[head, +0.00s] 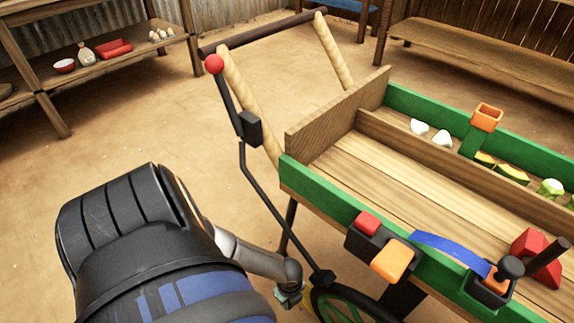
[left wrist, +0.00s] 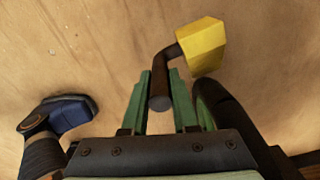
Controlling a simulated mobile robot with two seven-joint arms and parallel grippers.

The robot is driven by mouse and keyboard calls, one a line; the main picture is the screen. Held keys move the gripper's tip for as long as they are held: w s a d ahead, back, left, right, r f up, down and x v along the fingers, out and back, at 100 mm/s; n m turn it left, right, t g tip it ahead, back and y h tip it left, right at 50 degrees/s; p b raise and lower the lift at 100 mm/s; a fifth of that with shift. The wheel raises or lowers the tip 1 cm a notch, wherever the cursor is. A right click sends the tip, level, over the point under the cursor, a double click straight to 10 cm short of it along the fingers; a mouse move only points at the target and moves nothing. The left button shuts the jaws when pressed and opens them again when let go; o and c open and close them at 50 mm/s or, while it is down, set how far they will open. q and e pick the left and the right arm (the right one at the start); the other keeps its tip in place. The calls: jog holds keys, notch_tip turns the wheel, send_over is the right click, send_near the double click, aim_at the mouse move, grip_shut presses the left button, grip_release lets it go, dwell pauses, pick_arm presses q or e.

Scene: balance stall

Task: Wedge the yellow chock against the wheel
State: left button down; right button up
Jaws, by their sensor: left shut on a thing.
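The yellow chock (left wrist: 204,48) shows in the left wrist view, with a bent dark handle attached to it. My left gripper (left wrist: 160,88) is shut on this handle. The chock is beyond the fingertips, to the right. In the head view my left gripper (head: 289,293) is low beside the cart, left of the wheel (head: 347,306), and hides nearly all of the chock. A dark curved rim, likely the wheel (left wrist: 222,112), is just right of the fingers in the wrist view. I cannot tell whether chock and wheel touch. My right gripper is out of view.
The wooden cart with green sides (head: 318,188) fills the right side, bearing food and containers. A lever with a red knob (head: 214,64) rises at its near left corner. Shelves (head: 115,58) and a bench (head: 480,45) stand behind. The sandy floor (head: 180,120) at left is clear.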

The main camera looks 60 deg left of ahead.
pick_arm(q)
jog(key=w+d+f+b, duration=0.1)
jog(key=d+f+b, duration=0.3)
jog(key=f, duration=0.3)
jog(key=shift+w+d+f, duration=0.15)
jog(key=shift+w+d, duration=0.05)
jog(key=shift+d, duration=0.6)
jog(key=shift+d+m, duration=0.3)
jog(key=shift+d, duration=0.05)
dwell(0.6)
jog(key=shift+d+m, duration=0.3)
jog(key=shift+s+d, duration=0.1)
jog(key=shift+d, duration=0.2)
jog(key=shift+w+d+f, duration=0.2)
jog(key=shift+d+f, duration=0.05)
jog(key=shift+f, duration=0.05)
dwell(0.6)
